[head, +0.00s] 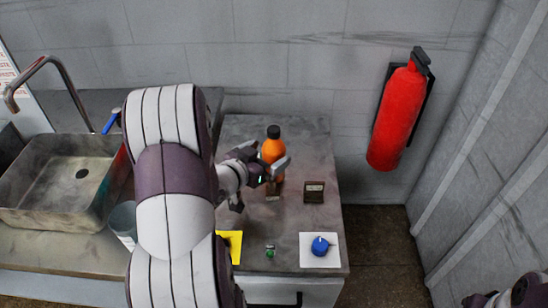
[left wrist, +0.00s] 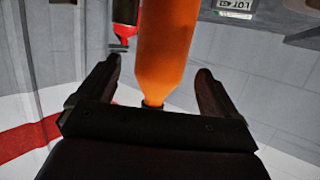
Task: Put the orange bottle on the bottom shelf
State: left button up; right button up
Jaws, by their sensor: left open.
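The orange bottle (head: 272,146) with a black cap stands upright on the grey countertop (head: 255,130), toward its back. My left gripper (head: 264,172) is open at the bottle's near side, its fingers reaching toward the bottle. In the left wrist view the orange bottle (left wrist: 168,45) comes between the two open fingers (left wrist: 160,85), with a gap on both sides. Part of the bottle is hidden by my gripper in the head view. A bit of my right arm shows at the lower right corner of the head view; its jaws are not clearly seen. No shelf can be made out.
On the counter are a small dark box (head: 314,192), a blue knob on a white plate (head: 320,246), a green button (head: 270,250) and a yellow plate (head: 235,240). A sink (head: 60,185) is at left. A red fire extinguisher (head: 397,115) hangs on the wall.

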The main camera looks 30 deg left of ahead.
pick_arm(q)
jog(key=x, duration=0.5)
jog(key=shift+w+r, duration=0.1)
jog(key=shift+w, duration=0.2)
jog(key=shift+s+r, duration=0.1)
jog(key=shift+s, duration=0.05)
jog(key=c, duration=1.5)
